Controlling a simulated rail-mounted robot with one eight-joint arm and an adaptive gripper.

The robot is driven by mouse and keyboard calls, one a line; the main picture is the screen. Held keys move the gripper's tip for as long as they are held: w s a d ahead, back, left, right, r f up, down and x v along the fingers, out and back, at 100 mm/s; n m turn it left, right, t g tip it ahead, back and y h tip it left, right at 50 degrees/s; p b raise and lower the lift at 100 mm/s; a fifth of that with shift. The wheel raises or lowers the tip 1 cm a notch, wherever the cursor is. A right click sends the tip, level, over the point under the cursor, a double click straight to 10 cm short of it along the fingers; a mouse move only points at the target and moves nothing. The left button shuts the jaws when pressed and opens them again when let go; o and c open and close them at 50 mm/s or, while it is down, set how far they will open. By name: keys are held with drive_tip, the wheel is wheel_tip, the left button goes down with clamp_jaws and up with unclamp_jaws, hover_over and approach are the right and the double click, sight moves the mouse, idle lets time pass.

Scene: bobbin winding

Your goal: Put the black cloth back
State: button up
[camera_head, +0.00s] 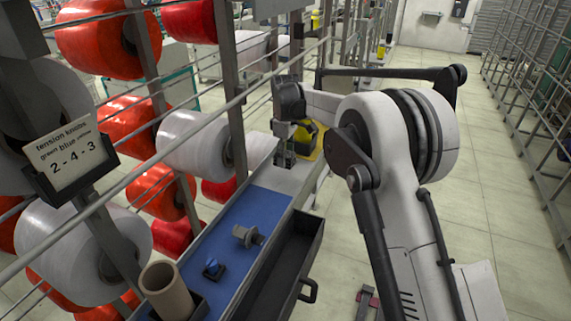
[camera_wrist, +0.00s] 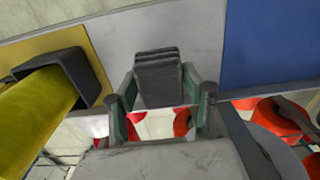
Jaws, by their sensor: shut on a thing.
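The black cloth (camera_wrist: 158,72) shows in the wrist view as a small dark grey folded stack between my fingers. My gripper (camera_wrist: 160,100) is shut on it, with a finger at each side. Behind the cloth is the pale grey bare part of the bench top (camera_wrist: 130,30); I cannot tell whether the cloth touches it. In the head view my gripper (camera_head: 285,155) is over the far end of the bench, beside the yellow mat. The cloth is too small to make out clearly there.
A yellow cylinder (camera_wrist: 35,100) sits in a dark holder (camera_wrist: 78,72) on the yellow mat (camera_wrist: 50,45). The blue mat (camera_head: 235,215) carries a grey spool (camera_head: 247,235) and a blue knob (camera_head: 213,268). An open black drawer (camera_head: 285,265) juts out. Spool racks (camera_head: 235,110) line the left.

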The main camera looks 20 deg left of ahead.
sight(285, 154)
drive_tip(key=shift+f, duration=1.8)
drive_tip(key=shift+f, duration=0.1)
drive_tip(key=shift+f, duration=0.15)
drive_tip(key=o, duration=1.1)
wheel_tip(285, 154, up, 12)
drive_tip(key=shift+r+b, duration=0.2)
drive_tip(key=shift+b, duration=0.1)
